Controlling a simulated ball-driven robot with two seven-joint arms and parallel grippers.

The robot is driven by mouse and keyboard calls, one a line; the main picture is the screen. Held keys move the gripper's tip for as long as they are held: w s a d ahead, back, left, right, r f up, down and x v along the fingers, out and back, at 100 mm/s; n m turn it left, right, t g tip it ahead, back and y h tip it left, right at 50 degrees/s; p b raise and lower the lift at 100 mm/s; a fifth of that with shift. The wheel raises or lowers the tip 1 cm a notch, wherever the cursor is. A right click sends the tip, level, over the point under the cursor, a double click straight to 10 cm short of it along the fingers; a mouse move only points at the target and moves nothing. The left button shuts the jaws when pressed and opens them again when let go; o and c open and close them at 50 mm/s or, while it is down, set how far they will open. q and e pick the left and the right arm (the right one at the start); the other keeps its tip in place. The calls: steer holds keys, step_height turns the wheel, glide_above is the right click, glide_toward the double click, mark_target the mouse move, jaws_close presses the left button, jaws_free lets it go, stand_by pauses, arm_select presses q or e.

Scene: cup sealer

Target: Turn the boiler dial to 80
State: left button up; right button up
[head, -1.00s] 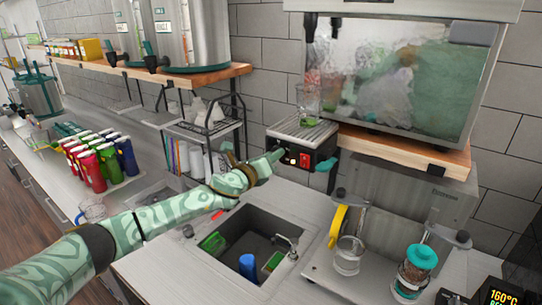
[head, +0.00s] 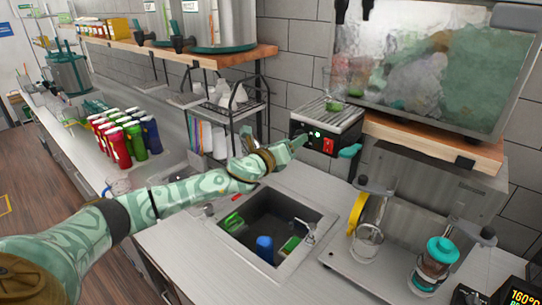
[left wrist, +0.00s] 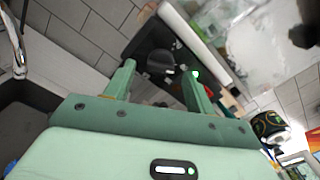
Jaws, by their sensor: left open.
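The boiler is a black box (head: 342,124) with a ribbed metal top, a red switch and small green lights, below the glass tank in the head view. In the left wrist view, its dark round dial (left wrist: 160,61) shows between my finger tips, beside a lit green light. The number it points to is too small to read. My left gripper (head: 296,143) is at the left side of the boiler's front and covers part of it. In the left wrist view, the left gripper (left wrist: 159,69) is open, its fingers on either side of the dial; contact cannot be told. My right gripper is not in view.
A glass with green liquid (head: 335,88) stands on the boiler. A teal handle (head: 350,151) sticks out at its right. A sink (head: 225,228) lies below my left arm. A wooden shelf (head: 432,147) and a metal cup stand (head: 345,262) are on the right.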

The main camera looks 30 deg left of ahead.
arm_select(q)
steer(key=s+a+b, duration=0.2)
steer(key=s+b, duration=0.2)
steer(key=s, duration=1)
steer(key=shift+s, duration=0.15)
